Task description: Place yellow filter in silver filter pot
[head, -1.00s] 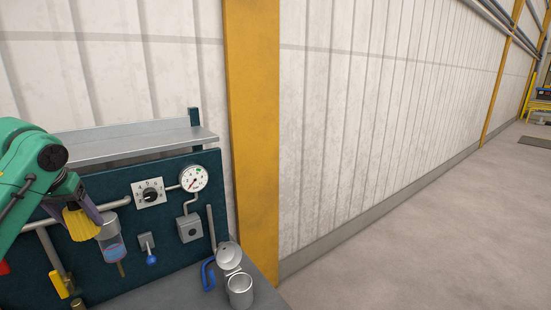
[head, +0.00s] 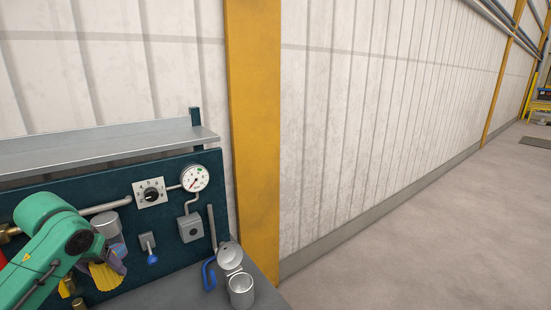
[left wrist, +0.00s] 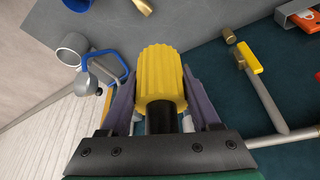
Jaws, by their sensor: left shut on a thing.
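The ribbed yellow filter (head: 106,274) is held by my left gripper (head: 112,268) in front of the teal panel. In the left wrist view the filter (left wrist: 160,78) sits between the two fingers of the gripper (left wrist: 160,95), which is shut on it. The silver filter pot (head: 240,290) stands on the bench to the right of the gripper, its top open and its round lid (head: 229,255) swung up behind it. The pot also shows in the left wrist view (left wrist: 73,48) at upper left. The filter is apart from the pot. My right gripper is out of view.
A blue hook-shaped handle (head: 208,275) is beside the pot. The teal panel (head: 170,220) carries a gauge (head: 194,178), a dial (head: 149,193) and a blue-tipped lever (head: 150,250). A grey shelf (head: 100,146) is above.

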